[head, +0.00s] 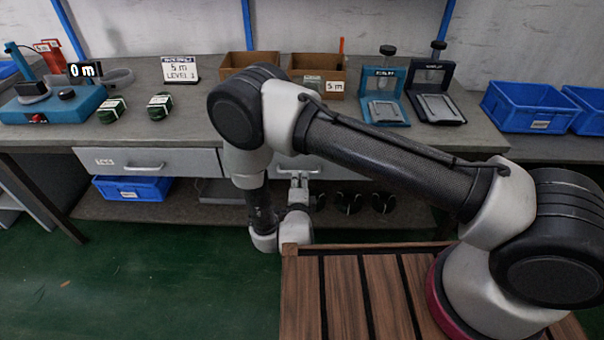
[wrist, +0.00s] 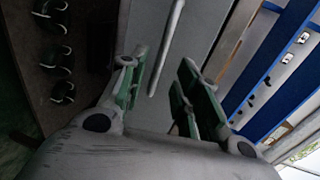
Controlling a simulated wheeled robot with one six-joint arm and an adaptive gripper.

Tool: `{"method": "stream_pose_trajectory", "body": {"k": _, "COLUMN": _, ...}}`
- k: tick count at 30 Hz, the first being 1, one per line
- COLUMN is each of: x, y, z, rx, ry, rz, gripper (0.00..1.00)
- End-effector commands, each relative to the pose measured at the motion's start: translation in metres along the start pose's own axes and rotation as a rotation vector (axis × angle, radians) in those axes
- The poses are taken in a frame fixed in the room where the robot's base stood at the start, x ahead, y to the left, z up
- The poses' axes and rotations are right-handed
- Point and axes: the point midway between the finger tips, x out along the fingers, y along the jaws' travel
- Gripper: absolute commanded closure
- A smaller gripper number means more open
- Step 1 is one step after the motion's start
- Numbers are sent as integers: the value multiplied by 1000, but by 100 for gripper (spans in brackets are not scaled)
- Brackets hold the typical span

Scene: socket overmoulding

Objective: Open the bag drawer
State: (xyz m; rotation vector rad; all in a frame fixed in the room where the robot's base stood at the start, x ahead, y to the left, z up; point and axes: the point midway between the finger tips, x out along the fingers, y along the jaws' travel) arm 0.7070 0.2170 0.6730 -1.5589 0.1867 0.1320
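Two grey drawers hang under the bench. The left drawer (head: 190,160) is shut, with a bar handle and a small label that I cannot read. The right drawer (head: 325,167) is partly hidden behind my arm and looks shut; I cannot tell from a label which is the bag drawer. My gripper (head: 299,181) is in front of the right drawer, near its handle. In the wrist view my gripper (wrist: 160,90) is open with nothing between its green-padded fingers. The drawer's bar handle (wrist: 166,48) lies ahead of the gap between the fingertips, apparently not gripped.
A shelf under the bench holds a blue bin (head: 133,190) and several dark round items (head: 350,202).

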Motion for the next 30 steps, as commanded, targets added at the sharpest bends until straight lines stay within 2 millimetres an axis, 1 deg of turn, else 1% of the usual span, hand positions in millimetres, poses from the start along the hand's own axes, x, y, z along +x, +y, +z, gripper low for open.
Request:
{"method": "stream_pose_trajectory", "body": {"k": 1, "x": 9, "y": 0, "z": -2, "rx": 1, "ry": 5, "rz": 0, "gripper": 68}}
{"method": "stream_pose_trajectory", "body": {"k": 6, "x": 39, "y": 0, "z": -2, "rx": 0, "ry": 3, "rz": 0, "gripper": 68}}
{"method": "stream_pose_trajectory", "body": {"k": 10, "x": 55, "y": 0, "z": -1, "rx": -1, "ry": 2, "rz": 2, "gripper": 68}}
{"method": "stream_pose_trajectory", "body": {"k": 15, "x": 63, "y": 0, "z": 0, "rx": -4, "ry": 0, "rz": 2, "gripper": 68}}
{"method": "stream_pose_trajectory", "body": {"k": 21, "x": 63, "y": 0, "z": 0, "rx": -4, "ry": 0, "rz": 2, "gripper": 68}}
{"method": "stream_pose_trajectory", "body": {"k": 22, "x": 63, "y": 0, "z": 0, "rx": -5, "ry": 0, "rz": 2, "gripper": 72}}
{"method": "stream_pose_trajectory", "body": {"k": 24, "x": 63, "y": 0, "z": 0, "rx": -4, "ry": 0, "rz": 3, "gripper": 84}}
{"method": "stream_pose_trajectory", "body": {"k": 27, "x": 63, "y": 0, "z": 0, "rx": -5, "ry": 0, "rz": 3, "gripper": 100}}
{"method": "stream_pose_trajectory", "body": {"k": 30, "x": 63, "y": 0, "z": 0, "rx": -5, "ry": 0, "rz": 3, "gripper": 100}}
